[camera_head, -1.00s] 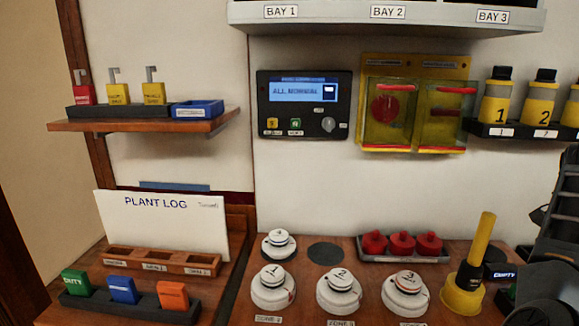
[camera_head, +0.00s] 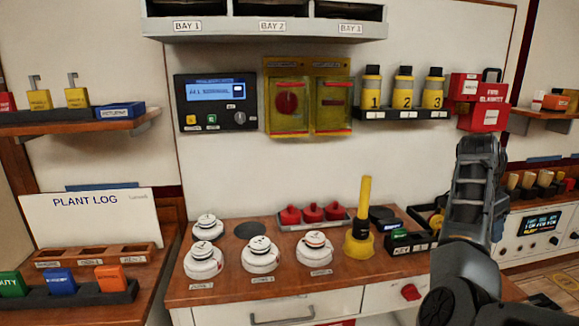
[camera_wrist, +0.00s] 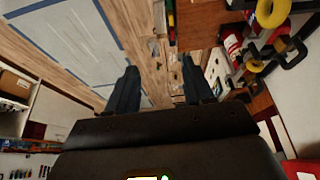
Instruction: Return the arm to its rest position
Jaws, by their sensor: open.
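My gripper (camera_wrist: 158,95) shows in the wrist view with its two dark fingers wide apart and nothing between them. Beyond the fingers are a wooden floor and a pale panel with blue lines. In the head view my dark arm rises at the right, in front of the bench's right end. The gripper's fingers cannot be made out there.
The wooden bench (camera_head: 215,283) holds several white detectors, red caps in a tray (camera_head: 283,221) and a yellow cone-based tool (camera_head: 360,240). A wall panel (camera_head: 216,101), yellow covers (camera_head: 308,96) and numbered bottles (camera_head: 403,92) are behind. A red box (camera_head: 490,117) hangs near my arm.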

